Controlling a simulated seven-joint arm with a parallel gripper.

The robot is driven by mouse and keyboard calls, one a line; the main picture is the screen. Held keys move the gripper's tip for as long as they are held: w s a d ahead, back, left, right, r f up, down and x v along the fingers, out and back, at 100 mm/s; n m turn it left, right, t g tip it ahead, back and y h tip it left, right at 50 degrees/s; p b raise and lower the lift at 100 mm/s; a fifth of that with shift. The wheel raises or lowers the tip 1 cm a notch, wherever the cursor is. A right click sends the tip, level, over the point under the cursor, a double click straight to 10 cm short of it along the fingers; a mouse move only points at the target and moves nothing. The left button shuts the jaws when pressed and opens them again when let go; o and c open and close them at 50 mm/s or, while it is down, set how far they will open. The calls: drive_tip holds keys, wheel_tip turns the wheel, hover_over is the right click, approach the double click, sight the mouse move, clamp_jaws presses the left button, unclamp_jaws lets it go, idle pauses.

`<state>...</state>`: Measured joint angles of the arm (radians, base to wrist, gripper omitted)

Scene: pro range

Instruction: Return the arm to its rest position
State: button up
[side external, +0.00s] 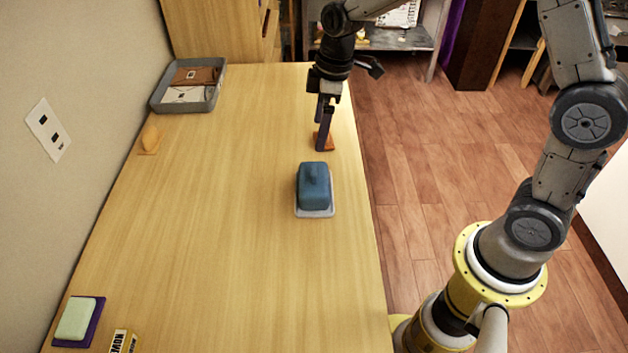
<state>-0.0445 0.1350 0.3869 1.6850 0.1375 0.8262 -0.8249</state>
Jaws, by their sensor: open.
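My gripper (344,82) is above the far right part of the wooden table (220,230), with my arm reaching in from the right. It is open, with one dark finger spread to the right. A slim dark purple upright thing (323,125) stands just below the gripper on a small orange-brown base (325,141). I cannot tell whether the gripper touches it.
A blue covered dish (314,185) on a pale plate sits nearer along the right edge. A grey tray (155,104) holds flat items at far left. A wooden piece (150,139), green block (76,318) and yellow box (123,342) lie left. The table's middle is clear.

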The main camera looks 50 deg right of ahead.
wheel_tip(320, 180, up, 12)
drive_tip(key=s+d+t, duration=0.1)
drive_tip(key=s+t, duration=0.1)
drive_tip(key=s, duration=0.1)
drive_tip(key=s+d+r+m+t, duration=0.15)
drive_tip(key=s+r, duration=0.35)
drive_tip(key=s, duration=0.5)
drive_tip(key=s+f+m, duration=0.3)
drive_tip(key=s, duration=0.3)
drive_tip(key=s+d+f+m+h, duration=0.1)
drive_tip(key=s+f+m, duration=0.2)
drive_tip(key=s, duration=0.3)
drive_tip(key=shift+d+m+t, duration=0.3)
drive_tip(key=shift+m+t, duration=0.15)
drive_tip(key=shift+m, duration=0.3)
drive_tip(key=shift+s, duration=0.1)
